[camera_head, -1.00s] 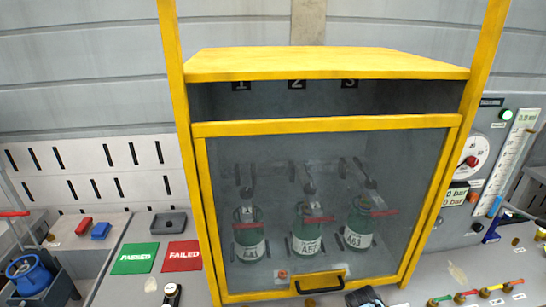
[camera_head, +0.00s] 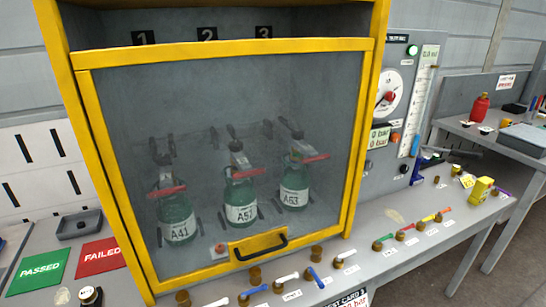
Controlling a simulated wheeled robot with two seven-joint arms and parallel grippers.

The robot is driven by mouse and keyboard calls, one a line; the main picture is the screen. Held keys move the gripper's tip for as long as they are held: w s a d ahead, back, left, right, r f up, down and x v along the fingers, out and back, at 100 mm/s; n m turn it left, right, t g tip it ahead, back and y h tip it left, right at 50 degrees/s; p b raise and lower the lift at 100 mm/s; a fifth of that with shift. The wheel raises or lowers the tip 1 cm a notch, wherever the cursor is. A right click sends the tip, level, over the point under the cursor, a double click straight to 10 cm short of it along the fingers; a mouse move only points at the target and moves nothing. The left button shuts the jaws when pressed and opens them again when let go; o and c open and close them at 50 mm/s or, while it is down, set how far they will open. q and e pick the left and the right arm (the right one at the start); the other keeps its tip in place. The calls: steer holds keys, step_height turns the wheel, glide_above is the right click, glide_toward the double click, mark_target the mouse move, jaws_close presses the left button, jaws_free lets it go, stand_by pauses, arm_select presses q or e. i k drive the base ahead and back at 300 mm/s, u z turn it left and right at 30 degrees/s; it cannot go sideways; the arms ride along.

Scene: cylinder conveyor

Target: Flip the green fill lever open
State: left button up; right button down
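The green lever (camera_head: 385,239) is a small handle on a brass valve at the front of the bench, right of the yellow-framed cabinet. Neither of my grippers shows in this view, and nothing is touching the lever.
The closed yellow-framed cabinet (camera_head: 361,150) holds three green cylinders behind its window. White and blue levers (camera_head: 315,278) line the bench front below it. A gauge panel (camera_head: 378,60) stands behind the lever row. A yellow object (camera_head: 480,190) sits farther right.

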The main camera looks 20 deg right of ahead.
mark_target(379, 241)
steer(key=z, duration=1.55)
steer(key=k, duration=0.6)
steer(key=z, duration=0.95)
steer(key=i, duration=2.05)
steer(key=u, duration=0.95)
